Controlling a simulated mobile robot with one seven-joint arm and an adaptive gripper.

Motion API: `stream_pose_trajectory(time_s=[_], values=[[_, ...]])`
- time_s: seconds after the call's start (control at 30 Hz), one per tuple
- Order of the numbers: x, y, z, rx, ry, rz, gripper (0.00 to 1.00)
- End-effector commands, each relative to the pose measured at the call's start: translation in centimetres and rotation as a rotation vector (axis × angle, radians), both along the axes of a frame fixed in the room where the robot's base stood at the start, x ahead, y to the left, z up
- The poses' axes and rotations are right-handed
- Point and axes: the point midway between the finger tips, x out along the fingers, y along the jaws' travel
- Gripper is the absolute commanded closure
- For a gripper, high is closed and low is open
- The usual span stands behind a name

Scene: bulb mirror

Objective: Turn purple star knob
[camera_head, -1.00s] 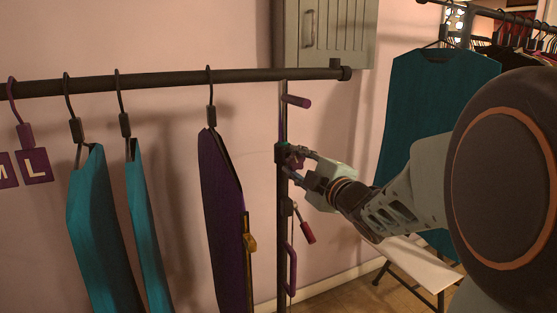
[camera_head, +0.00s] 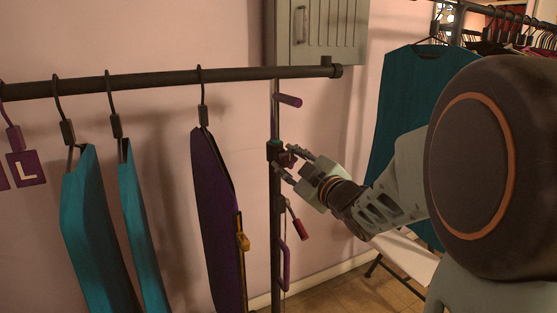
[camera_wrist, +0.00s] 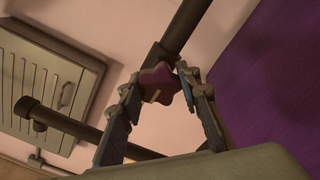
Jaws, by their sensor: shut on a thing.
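The purple star knob (camera_wrist: 160,84) sits on a dark clamp of the rack's upright post (camera_head: 276,205). In the wrist view its star face, with a small pale mark low on it, is between my two fingers. In the head view the knob (camera_head: 287,158) is small, dark and partly hidden by my fingers. My gripper (camera_wrist: 164,92) is shut on the knob, one finger on each side. It also shows in the head view (camera_head: 284,160), reaching in from the right.
A purple garment (camera_head: 218,215) and teal garments (camera_head: 90,230) hang from the rail (camera_head: 170,82) left of the post. A purple peg (camera_head: 289,100) is above the knob. A red-handled tool (camera_head: 299,228) hangs below. A grey cabinet (camera_head: 330,30) is on the wall behind.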

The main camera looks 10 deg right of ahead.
Motion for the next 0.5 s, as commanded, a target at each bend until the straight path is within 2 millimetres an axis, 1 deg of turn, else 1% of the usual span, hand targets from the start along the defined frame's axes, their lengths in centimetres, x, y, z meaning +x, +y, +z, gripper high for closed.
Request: stream_pose_trajectory(time_s=[0.2,0.23,0.37,0.5], values=[[0.04,0.06,0.24,-0.001,-0.005,0.001,0.93],[0.04,0.06,0.23,-0.001,-0.005,0.001,0.66],[0.03,0.04,0.17,-0.001,-0.004,0.001,0.51],[0.02,0.03,0.11,-0.001,-0.003,0.001,0.5]])
